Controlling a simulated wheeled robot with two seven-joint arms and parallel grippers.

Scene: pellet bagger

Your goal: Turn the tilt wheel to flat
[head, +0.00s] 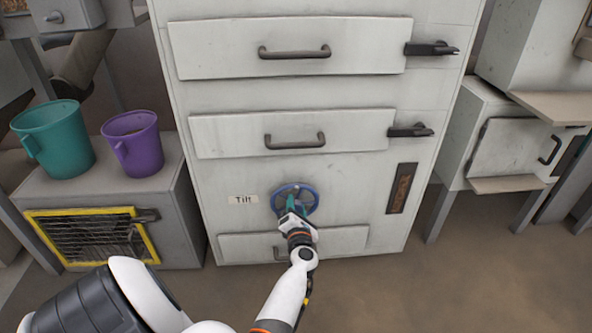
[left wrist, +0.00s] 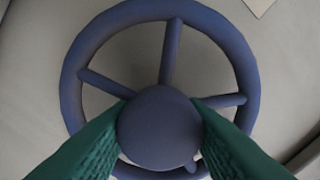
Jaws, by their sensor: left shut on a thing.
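The tilt wheel (head: 312,195) is a blue spoked handwheel on the front of a pale cabinet (head: 340,175), right of a small "Tilt" label (head: 243,199). My left gripper (head: 292,207) reaches it from the front. In the left wrist view the wheel's rim (left wrist: 72,75) and spokes fill the picture. The green fingers of my left gripper (left wrist: 160,135) are shut on the wheel's round hub, one on each side. The lower part of the wheel is partly hidden by the fingers. My right gripper is not in view.
Drawers with dark handles (head: 294,52) and side latches (head: 432,48) are above the wheel; another drawer (head: 345,239) is just below. A teal mug (head: 60,135) and purple mug (head: 136,143) stand on a grey box at left. Floor is clear at right.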

